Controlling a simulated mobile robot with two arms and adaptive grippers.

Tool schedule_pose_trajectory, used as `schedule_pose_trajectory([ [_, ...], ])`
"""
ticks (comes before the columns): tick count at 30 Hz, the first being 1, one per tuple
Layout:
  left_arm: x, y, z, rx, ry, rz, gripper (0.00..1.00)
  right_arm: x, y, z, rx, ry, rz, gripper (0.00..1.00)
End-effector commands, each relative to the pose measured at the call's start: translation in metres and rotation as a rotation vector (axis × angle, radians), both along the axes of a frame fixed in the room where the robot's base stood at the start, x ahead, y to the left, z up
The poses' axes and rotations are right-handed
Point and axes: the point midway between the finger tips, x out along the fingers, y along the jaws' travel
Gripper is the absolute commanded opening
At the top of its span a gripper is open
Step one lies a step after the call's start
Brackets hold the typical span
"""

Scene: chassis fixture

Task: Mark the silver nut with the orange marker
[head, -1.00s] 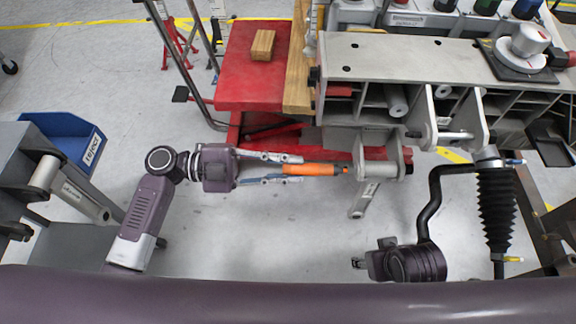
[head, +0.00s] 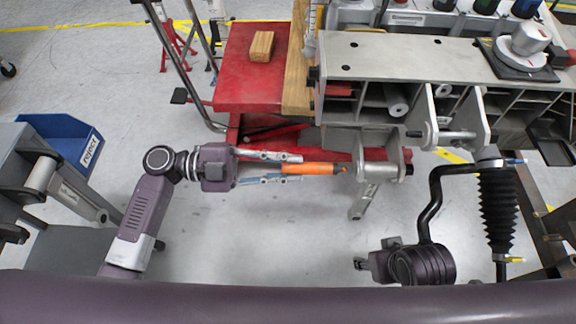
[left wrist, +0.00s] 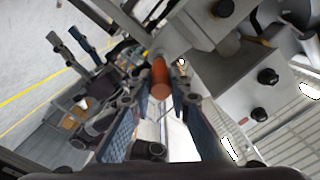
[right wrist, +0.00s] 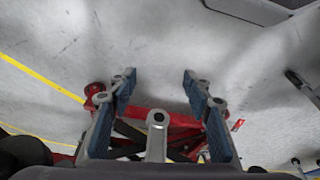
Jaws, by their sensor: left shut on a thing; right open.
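The orange marker (head: 316,169) lies level in my left gripper (head: 299,168), its tip pointing right at a grey metal bracket (head: 378,158) under the fixture. In the head view a small gap shows between tip and bracket. In the left wrist view the marker (left wrist: 159,80) sits between the blue-padded fingers. I cannot make out the silver nut with certainty; it may be small or hidden around the bracket. My right gripper (right wrist: 158,82) is open and empty over the floor; in the head view its arm is at the lower right.
The grey chassis fixture (head: 365,62) stands at the upper right, with a black bellows rod (head: 498,205) hanging from it. A red cart (head: 246,84) carries a wooden block (head: 262,46). A blue bin (head: 62,134) is at the left. Floor below the marker is clear.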

Motion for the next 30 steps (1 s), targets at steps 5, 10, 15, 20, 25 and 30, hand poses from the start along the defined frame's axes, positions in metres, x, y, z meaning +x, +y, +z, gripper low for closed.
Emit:
schedule_pose_trajectory([
  [5, 0.001, 0.000, 0.000, -0.001, -0.001, 0.001, 0.00, -0.001, 0.000, 0.002, 0.000, -0.001, -0.001, 0.46],
  [10, 0.002, 0.000, 0.000, -0.001, -0.001, 0.001, 0.00, -0.003, 0.000, 0.006, 0.000, 0.000, -0.001, 0.46],
  [15, 0.002, 0.000, 0.000, -0.001, -0.001, 0.001, 0.00, -0.005, -0.001, 0.008, 0.000, 0.001, -0.002, 0.46],
  [20, 0.003, -0.001, 0.000, -0.001, -0.001, 0.001, 0.00, -0.007, 0.000, 0.011, 0.002, -0.003, -0.002, 0.46],
  [25, 0.004, -0.001, 0.000, -0.001, -0.001, 0.001, 0.00, -0.009, -0.001, 0.013, 0.000, 0.003, -0.002, 0.46],
  [30, 0.005, -0.001, 0.000, -0.001, 0.000, 0.001, 0.00, -0.007, -0.001, 0.019, 0.002, -0.009, -0.003, 0.46],
])
